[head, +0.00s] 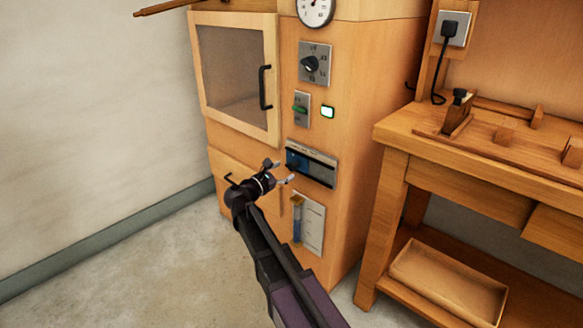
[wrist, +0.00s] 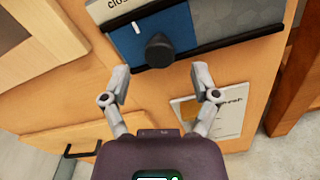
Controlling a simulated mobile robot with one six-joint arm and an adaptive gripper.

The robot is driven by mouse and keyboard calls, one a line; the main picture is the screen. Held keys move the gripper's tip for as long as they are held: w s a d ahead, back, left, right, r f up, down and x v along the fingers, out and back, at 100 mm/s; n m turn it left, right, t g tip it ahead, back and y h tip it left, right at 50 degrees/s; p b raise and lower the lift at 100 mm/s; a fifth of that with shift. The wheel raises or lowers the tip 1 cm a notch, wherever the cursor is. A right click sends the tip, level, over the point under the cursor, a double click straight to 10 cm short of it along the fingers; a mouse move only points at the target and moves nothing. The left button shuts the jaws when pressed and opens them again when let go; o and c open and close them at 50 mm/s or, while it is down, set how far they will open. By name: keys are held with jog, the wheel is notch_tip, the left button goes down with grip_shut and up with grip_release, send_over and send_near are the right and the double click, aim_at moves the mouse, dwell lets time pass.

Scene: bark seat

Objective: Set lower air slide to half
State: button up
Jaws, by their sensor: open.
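The air slide panel (head: 318,168) is on the front of the wooden cabinet, below a green switch. In the wrist view its blue slide plate (wrist: 185,27) with a white mark and a round black knob (wrist: 160,52) sits at the left end, beside a label partly reading "clos". A grey patterned strip (wrist: 235,14) shows to the right of the plate. My gripper (head: 282,171) is open in front of the panel. In the wrist view its fingertips (wrist: 162,76) are spread to either side, just below the knob, with nothing between them. I cannot tell the exact gap to the knob.
A rotary knob (head: 309,64), a green switch (head: 300,109) and a glazed door (head: 235,75) are above. A workbench (head: 450,175) stands close on the right. Floor at left is clear.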

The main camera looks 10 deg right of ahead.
aim_at(291, 167)
jog(key=shift+x, duration=2.05)
grip_shut()
